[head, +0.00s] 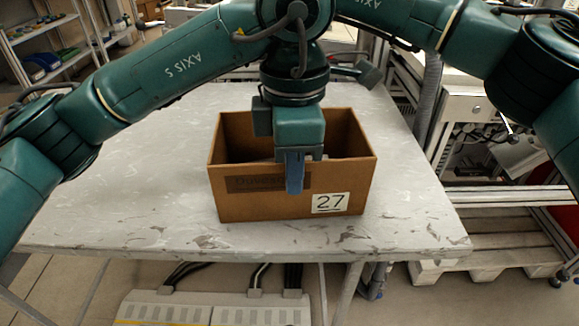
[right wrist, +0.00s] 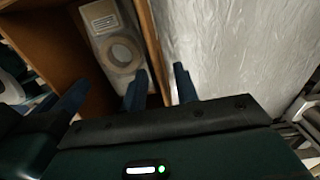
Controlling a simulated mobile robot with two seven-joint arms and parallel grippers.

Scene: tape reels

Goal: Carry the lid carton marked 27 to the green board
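The brown, open-topped carton marked 27 (head: 245,205) stands upright on the table in the head view. In the right wrist view its wall (right wrist: 149,35) and a pale box with a round disc (right wrist: 118,45) inside it show. My left gripper (head: 296,165) points down over the near wall, one blue finger outside it. The other finger is hidden, so its grip is unclear. My right gripper (right wrist: 160,85) has its fingers apart, one on each side of a carton wall, with a gap visible at the outer finger. It is hidden in the head view. I see no green board.
The carton stands on a grey, worn table (head: 120,205), with bare room left and right of it. A shelf rack (head: 50,45) stands at the back left. A pallet (head: 480,260) lies on the floor at right. A pale floor unit (head: 210,309) sits below the near edge.

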